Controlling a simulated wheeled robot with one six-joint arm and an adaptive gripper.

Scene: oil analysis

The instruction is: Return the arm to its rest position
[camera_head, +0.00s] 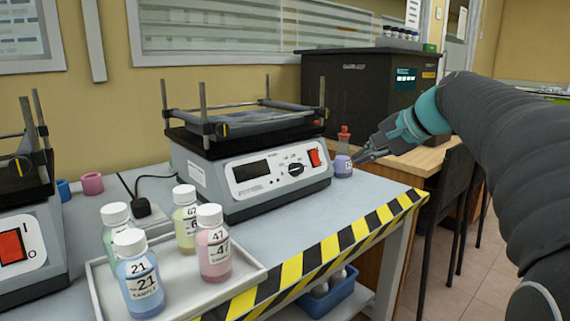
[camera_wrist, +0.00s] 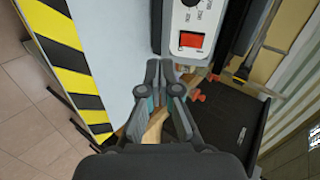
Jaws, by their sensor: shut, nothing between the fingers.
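My gripper (camera_head: 370,150) is at the right of the head view, at the end of my dark sleeved arm with a teal band. Its fingers are shut and hold nothing.
A shaker (camera_head: 255,165) with a red switch (camera_wrist: 190,40) stands on the table. A white tray (camera_head: 100,290) holds several sample bottles. Striped tape (camera_head: 325,250) marks the table's edge. A black box (camera_head: 365,85) stands behind. Dark chairs (camera_head: 455,190) are below my arm.

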